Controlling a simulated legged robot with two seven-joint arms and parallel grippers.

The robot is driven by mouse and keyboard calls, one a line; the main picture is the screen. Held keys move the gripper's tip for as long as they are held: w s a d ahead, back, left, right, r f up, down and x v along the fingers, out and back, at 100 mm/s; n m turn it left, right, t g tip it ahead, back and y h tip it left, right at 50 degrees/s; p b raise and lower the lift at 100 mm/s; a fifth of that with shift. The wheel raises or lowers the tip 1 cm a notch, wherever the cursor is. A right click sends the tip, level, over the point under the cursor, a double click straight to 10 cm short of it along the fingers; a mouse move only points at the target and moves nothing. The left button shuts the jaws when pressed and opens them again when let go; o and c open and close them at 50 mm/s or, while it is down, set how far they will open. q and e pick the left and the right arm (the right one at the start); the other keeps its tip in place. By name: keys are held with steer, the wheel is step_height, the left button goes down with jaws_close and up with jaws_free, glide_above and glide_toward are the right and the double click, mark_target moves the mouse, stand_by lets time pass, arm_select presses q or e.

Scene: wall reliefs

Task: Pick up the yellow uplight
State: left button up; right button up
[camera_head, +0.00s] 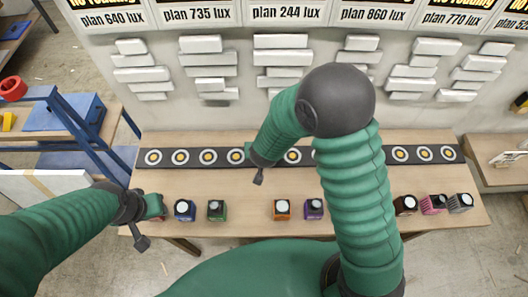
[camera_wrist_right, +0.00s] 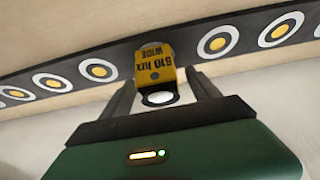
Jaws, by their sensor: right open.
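The yellow uplight (camera_wrist_right: 154,62) shows in the right wrist view, with an upside-down dark label and a round white lens (camera_wrist_right: 158,98) facing my palm. It is in front of the black strip (camera_wrist_right: 50,84) with ringed yellow dots. My right gripper (camera_wrist_right: 160,76) is open, with one finger on each side of the uplight; I cannot tell if they touch it. In the head view my right gripper (camera_head: 258,178) is over the table, and the yellow uplight cannot be made out. My left gripper (camera_head: 141,240) is at the table's front left edge, its jaw state unclear.
Blue (camera_head: 184,210), green (camera_head: 217,210), orange (camera_head: 282,209) and purple (camera_head: 313,208) uplights stand along the wooden table (camera_head: 250,222). Dark (camera_head: 405,205), pink (camera_head: 433,204) and grey (camera_head: 460,202) ones stand at right. White wall reliefs (camera_head: 283,58) are behind.

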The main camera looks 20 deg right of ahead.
steer(key=shift+w, duration=0.15)
steer(key=shift+c, duration=0.4)
steer(key=shift+s+r, duration=0.1)
steer(key=shift+s, duration=0.1)
steer(key=c, duration=1.4)
jaws_close()
steer(key=shift+r, duration=0.1)
